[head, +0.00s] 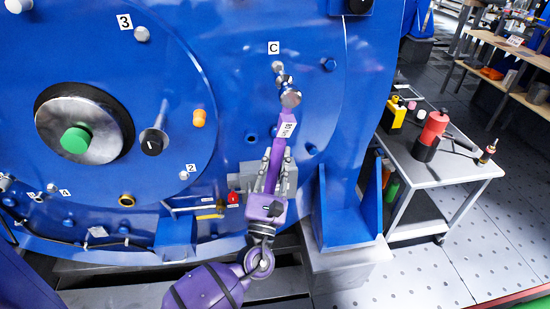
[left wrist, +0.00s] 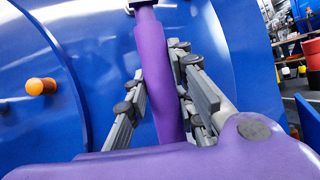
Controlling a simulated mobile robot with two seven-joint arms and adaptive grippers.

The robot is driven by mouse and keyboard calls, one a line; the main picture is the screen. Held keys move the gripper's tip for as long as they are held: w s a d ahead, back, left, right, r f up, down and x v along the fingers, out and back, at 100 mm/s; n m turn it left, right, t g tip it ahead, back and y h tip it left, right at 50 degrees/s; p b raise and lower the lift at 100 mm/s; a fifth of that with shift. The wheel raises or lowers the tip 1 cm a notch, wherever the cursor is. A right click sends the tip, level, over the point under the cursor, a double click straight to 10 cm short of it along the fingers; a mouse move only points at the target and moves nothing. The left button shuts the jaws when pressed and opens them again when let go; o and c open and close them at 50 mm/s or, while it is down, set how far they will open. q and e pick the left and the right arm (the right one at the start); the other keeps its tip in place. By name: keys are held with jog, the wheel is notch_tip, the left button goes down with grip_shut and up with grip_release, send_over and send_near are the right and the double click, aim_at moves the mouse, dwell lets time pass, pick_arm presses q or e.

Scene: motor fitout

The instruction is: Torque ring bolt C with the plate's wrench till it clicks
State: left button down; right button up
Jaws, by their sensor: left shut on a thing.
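The purple wrench (head: 283,130) points up the blue motor face, with a small label on its handle and a round silver head (head: 290,98). Its socket end reaches toward ring bolt C (head: 278,66), just under the "C" label (head: 274,48). The two overlap in the head view, so I cannot tell whether the socket is fully seated. My left gripper (head: 276,165) is shut on the wrench's handle. In the left wrist view the grey fingers (left wrist: 160,95) flank the purple handle (left wrist: 152,50); the wrench head is out of frame. My right gripper is not in view.
Bolts numbered 2, 3 and 4, an orange knob (head: 199,118) and a green-centred hub (head: 76,140) project from the motor face. A blue bracket (head: 342,210) stands right of my gripper. A grey cart (head: 440,170) with tools stands further right.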

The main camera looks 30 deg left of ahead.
pick_arm(q)
jog(key=shift+r, duration=0.1)
jog(key=s+d, duration=0.7)
jog(key=s, duration=0.3)
jog(key=s+d, duration=0.7)
jog(key=s, duration=0.3)
jog(key=shift+s, duration=0.35)
